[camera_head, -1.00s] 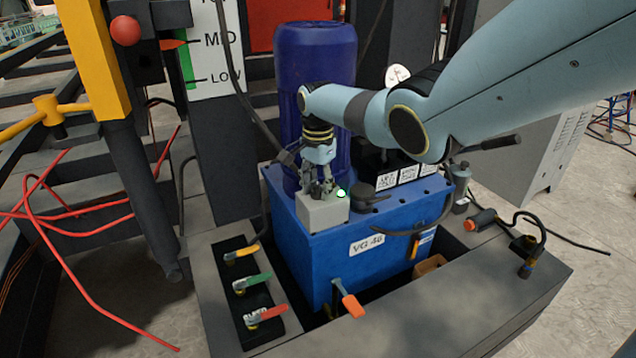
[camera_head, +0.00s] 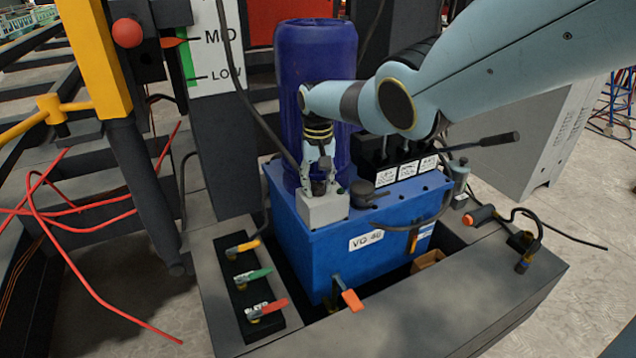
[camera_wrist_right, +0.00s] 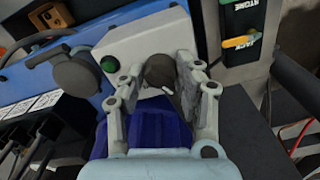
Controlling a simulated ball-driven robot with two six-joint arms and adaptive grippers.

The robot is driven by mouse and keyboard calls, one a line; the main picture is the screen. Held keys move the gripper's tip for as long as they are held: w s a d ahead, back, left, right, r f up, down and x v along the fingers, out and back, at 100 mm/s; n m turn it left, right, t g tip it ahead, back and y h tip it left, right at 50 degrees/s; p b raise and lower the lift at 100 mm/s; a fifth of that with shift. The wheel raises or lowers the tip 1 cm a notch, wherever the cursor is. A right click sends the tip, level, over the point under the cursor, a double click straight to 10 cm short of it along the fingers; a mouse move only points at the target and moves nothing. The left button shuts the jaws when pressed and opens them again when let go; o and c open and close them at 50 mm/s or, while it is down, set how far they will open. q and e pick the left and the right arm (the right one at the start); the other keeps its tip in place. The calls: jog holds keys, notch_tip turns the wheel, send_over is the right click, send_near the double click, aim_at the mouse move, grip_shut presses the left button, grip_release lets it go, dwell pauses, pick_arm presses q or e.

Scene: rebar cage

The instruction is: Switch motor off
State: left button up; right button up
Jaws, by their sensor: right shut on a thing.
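The motor (camera_head: 315,60) is a tall dark blue cylinder on the blue tank (camera_head: 345,262) marked VG 46. A light grey switch box (camera_head: 323,211) sits on the tank's near left corner. My right gripper (camera_head: 319,188) points down onto its top. In the right wrist view, its fingers (camera_wrist_right: 162,76) close around a dark round knob (camera_wrist_right: 160,70) with a small white mark. A green lamp (camera_wrist_right: 108,64) beside the knob looks dark, not glowing. My left gripper is not in view.
A black panel (camera_head: 246,270) with yellow, green and red handled valves lies left of the tank. A dark cap (camera_head: 362,190) and a lever (camera_head: 490,141) are right of the switch box.

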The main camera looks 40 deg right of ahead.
aim_at(317, 182)
jog(key=shift+n, duration=1.6)
jog(key=o, duration=1.2)
jog(key=shift+c, duration=0.2)
jog(key=shift+r, duration=0.1)
notch_tip(317, 182, up, 12)
